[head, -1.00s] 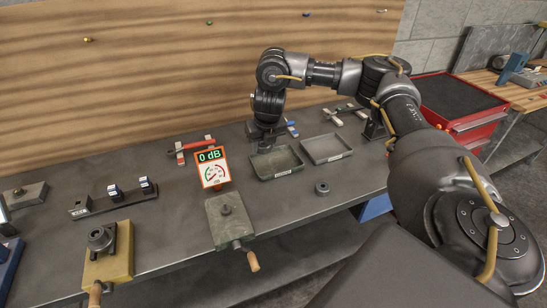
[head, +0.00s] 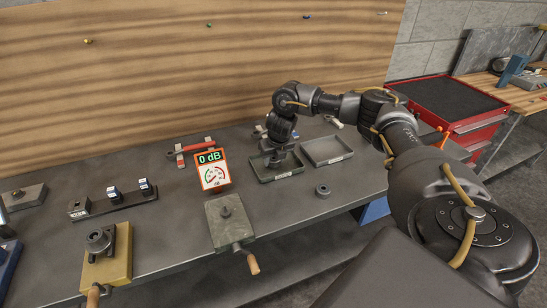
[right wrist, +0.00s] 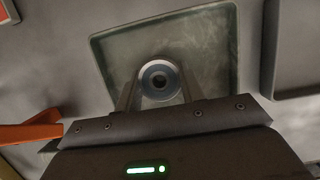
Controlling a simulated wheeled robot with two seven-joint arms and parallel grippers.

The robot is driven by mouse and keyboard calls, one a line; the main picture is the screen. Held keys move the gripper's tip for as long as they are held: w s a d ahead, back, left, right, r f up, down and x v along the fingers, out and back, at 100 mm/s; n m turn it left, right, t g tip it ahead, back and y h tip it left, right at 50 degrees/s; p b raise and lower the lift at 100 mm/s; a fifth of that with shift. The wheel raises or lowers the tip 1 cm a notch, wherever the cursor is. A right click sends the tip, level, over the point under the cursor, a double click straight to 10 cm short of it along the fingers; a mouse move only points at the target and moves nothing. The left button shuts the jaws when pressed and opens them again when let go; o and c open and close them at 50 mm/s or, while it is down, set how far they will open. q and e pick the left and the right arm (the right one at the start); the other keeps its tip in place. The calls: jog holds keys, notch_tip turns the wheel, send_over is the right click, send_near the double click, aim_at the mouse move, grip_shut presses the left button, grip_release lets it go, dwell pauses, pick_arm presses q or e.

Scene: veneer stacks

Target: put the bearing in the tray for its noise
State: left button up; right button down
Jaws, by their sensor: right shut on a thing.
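My right gripper (head: 273,165) is over the dark green tray (head: 254,171). In the right wrist view, the gripper (right wrist: 158,92) is shut on a bearing (right wrist: 160,70), a ring with a dark hole, held between the fingers. The green tray (right wrist: 222,20) lies beneath it there; I cannot tell whether the bearing touches its floor. A grey tray (head: 326,150) stands to the right of the green one. Both have front labels too small to read. The noise meter (head: 211,170), orange-framed, reads 0 dB. My left gripper is not in view.
Another dark ring (head: 322,190) lies on the bench in front of the trays. A grey-green plate fixture with a wooden handle (head: 230,222) and a yellow fixture (head: 107,262) stand to the left. A red clamp (head: 190,149) lies behind the meter. A red cabinet (head: 473,133) stands right.

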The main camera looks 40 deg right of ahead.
jog(key=shift+a, duration=0.1)
jog(key=shift+f+b, duration=0.35)
jog(key=shift+f, duration=0.2)
jog(key=c, duration=0.9)
grip_release()
jog(key=shift+a, duration=0.1)
jog(key=shift+o, duration=0.2)
jog(key=shift+s, duration=0.1)
jog(key=shift+d, duration=0.2)
